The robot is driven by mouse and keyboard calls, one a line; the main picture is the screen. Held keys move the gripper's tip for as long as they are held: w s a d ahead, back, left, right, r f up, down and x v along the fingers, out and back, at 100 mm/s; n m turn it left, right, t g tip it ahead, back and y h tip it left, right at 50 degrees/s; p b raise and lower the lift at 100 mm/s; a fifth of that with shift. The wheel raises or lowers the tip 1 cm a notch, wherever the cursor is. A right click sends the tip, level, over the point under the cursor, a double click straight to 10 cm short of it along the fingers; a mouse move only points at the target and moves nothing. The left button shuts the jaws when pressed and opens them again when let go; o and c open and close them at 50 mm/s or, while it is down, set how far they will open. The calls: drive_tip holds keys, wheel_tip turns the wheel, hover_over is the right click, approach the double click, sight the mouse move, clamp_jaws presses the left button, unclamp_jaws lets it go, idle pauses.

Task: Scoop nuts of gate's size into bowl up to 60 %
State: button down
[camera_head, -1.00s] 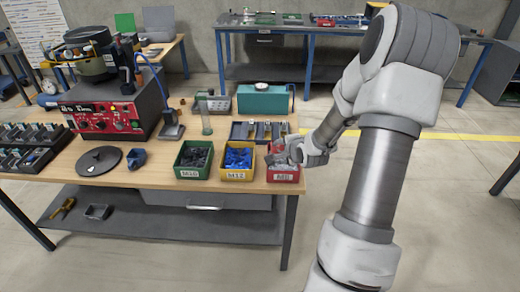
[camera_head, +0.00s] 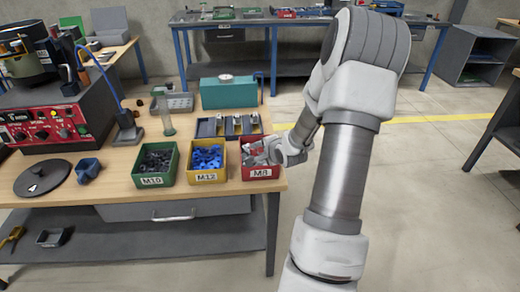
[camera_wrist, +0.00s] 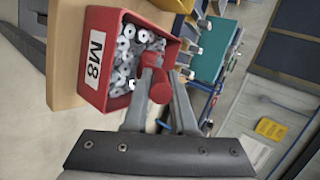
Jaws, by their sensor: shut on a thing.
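The red bin labelled M8 (camera_head: 262,173) stands at the right end of the bench, filled with grey nuts. The bin also shows in the wrist view (camera_wrist: 97,87), with the silvery nuts (camera_wrist: 128,62) inside. My gripper (camera_head: 272,152) is over its right part. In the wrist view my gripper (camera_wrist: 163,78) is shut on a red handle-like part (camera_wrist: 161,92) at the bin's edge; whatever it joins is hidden. The feeder bowl (camera_head: 14,68) is dark and sits on the red-fronted control unit (camera_head: 45,130) at the left. I cannot make out the gate's size.
A green M10 bin (camera_head: 155,180) with dark nuts and a yellow M12 bin (camera_head: 205,176) with blue nuts stand left of M8. A black disc (camera_head: 42,176) and a small blue cup-like item (camera_head: 88,171) lie further left. A grey tray (camera_head: 228,126) is behind the bins.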

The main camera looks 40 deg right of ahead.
wheel_tip(320, 180, up, 5)
drive_tip(key=p, duration=0.2)
drive_tip(key=shift+f+p, duration=0.15)
drive_tip(key=shift+p, duration=0.2)
drive_tip(key=shift+t+h, duration=0.5)
drive_tip(key=shift+t, duration=0.4)
drive_tip(key=shift+s+a+r, duration=0.1)
drive_tip(key=shift+s+r, duration=0.05)
drive_tip(key=shift+r, duration=0.6)
drive_tip(key=shift+s+a+r, duration=0.1)
drive_tip(key=shift+s+r, duration=0.05)
drive_tip(key=shift+r, duration=0.65)
drive_tip(key=shift+s+a+r, duration=0.1)
drive_tip(key=shift+s+r, duration=0.05)
drive_tip(key=shift+r, duration=0.6)
